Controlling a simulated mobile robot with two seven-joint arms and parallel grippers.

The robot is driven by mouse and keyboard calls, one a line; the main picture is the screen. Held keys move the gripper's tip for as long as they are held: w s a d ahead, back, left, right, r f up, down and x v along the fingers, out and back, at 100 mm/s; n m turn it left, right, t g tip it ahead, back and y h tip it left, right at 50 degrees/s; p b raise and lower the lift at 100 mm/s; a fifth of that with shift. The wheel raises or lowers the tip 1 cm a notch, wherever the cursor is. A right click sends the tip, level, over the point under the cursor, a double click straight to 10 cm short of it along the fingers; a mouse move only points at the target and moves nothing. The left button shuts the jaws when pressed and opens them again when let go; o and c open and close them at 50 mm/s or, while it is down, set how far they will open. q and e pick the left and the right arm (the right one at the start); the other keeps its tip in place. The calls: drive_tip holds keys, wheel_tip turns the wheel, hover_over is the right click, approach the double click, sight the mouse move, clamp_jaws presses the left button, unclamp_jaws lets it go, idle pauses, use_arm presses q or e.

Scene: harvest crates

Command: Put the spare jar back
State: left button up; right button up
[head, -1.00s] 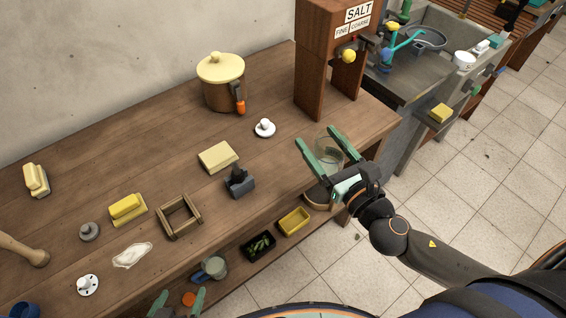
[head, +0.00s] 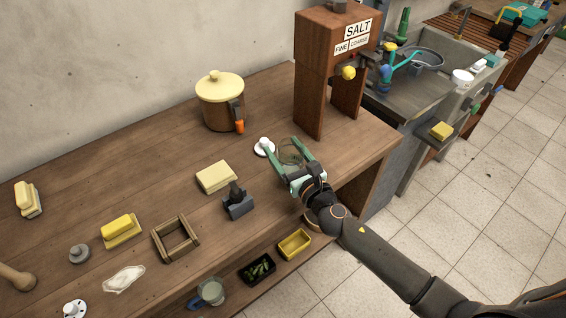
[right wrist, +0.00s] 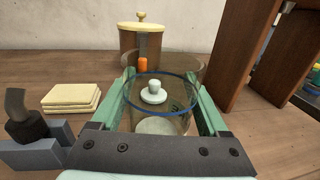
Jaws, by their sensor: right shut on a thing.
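The spare jar looks like a clear glass jar (head: 291,153). It sits between the fingers of my right gripper (head: 282,146), which is shut on it. In the head view it appears over the right part of the wooden counter, near the front edge. In the right wrist view the jar (right wrist: 186,120) fills the space between the green fingers, with a blue ring around it. I cannot tell whether its bottom touches the counter. A white knobbed lid-like piece (head: 264,146) lies just beyond and left of it, and shows through the glass in the wrist view. My left gripper is not in view.
The wooden salt dispenser (head: 309,85) stands right of the jar, and a pot with a yellow lid (head: 221,101) behind left. A pale yellow block (head: 216,177), a grey tool (head: 238,202) and a wooden frame (head: 176,239) lie left. A yellow bin (head: 295,245) sits on the lower shelf.

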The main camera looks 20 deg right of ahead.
drive_tip(key=shift+w+a+f+b, duration=0.1)
drive_tip(key=shift+w+f+b, duration=0.1)
drive_tip(key=shift+f+b, duration=0.6)
drive_tip(key=shift+w+f+b, duration=0.15)
drive_tip(key=shift+f+b, duration=0.3)
drive_tip(key=shift+f, duration=0.65)
drive_tip(key=shift+f, duration=0.1)
drive_tip(key=o, duration=1.6)
drive_tip(key=shift+c, duration=0.2)
drive_tip(key=s, duration=0.3)
drive_tip(key=s+d+b, duration=0.1)
drive_tip(key=s, duration=0.3)
drive_tip(key=s+d, duration=0.1)
drive_tip(key=s, duration=0.2)
drive_tip(key=shift+s, duration=0.3)
drive_tip(key=shift+s+b, duration=0.35)
drive_tip(key=shift+s, duration=0.3)
